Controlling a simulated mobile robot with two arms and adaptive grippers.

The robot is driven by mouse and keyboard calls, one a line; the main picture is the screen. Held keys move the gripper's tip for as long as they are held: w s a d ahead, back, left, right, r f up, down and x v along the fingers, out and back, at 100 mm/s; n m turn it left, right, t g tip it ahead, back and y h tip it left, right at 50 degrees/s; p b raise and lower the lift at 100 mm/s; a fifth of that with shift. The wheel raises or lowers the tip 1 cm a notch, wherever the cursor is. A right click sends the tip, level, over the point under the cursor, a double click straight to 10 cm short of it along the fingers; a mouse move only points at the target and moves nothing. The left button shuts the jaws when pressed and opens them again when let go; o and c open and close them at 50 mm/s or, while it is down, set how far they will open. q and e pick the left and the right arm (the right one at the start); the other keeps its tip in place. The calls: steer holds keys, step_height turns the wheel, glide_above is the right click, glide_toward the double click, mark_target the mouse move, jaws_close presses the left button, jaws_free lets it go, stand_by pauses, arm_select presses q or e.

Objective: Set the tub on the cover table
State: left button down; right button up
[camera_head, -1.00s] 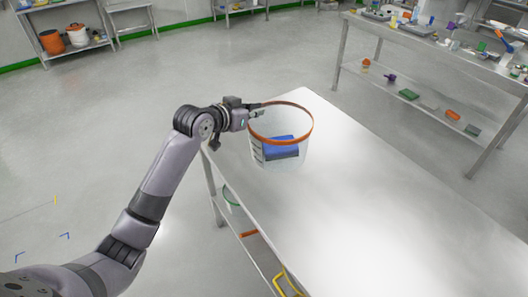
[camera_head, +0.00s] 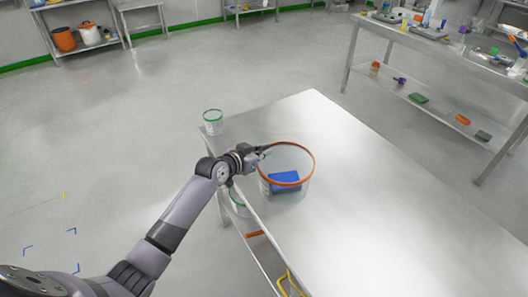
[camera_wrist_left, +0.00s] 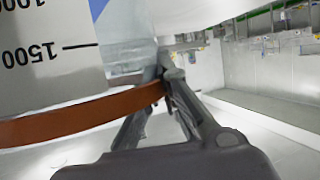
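A clear tub (camera_head: 301,184) with an orange rim and a blue block or panel at it stands upright over the left side of the steel table (camera_head: 380,215) in the head view. Whether its base touches the tabletop I cannot tell. My left gripper (camera_head: 263,152) is at the left of the tub's rim. In the left wrist view its fingers (camera_wrist_left: 160,88) are shut on the orange rim (camera_wrist_left: 75,121), and the tub wall shows printed volume marks. My right gripper is not in view.
Green-rimmed, orange and yellow items lie on the shelf below. A second bench (camera_head: 440,100) with several coloured items is at upper right. The table's right and near parts are clear.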

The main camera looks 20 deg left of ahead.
arm_select(q)
steer(key=c, duration=1.8)
jaws_free()
steer(key=shift+s, duration=0.1)
steer(key=v, duration=1.2)
steer(key=shift+d, duration=0.1)
steer(key=s+a+f+n+g+y, duration=0.15)
steer(key=s+f, duration=0.25)
steer(key=f, duration=0.7)
steer(key=s+a+f+g+y, duration=0.15)
steer(key=s+f, duration=0.25)
steer(key=f, duration=0.7)
steer(key=s+a+f+n+g+y, duration=0.1)
steer(key=s+f+g, duration=0.15)
steer(key=f, duration=0.85)
steer(key=s+d+f+g, duration=0.3)
steer(key=s+f+g, duration=0.1)
steer(key=s+f, duration=1.4)
steer(key=s+d+f+m+g, duration=0.1)
steer(key=s+d+f, duration=0.1)
steer(key=s, duration=0.8)
steer(key=s+d+f+g, duration=0.1)
steer(key=s+d, duration=0.1)
steer(key=s, duration=0.8)
steer(key=shift+d+f+m, duration=0.35)
steer(key=shift+d+f, duration=0.05)
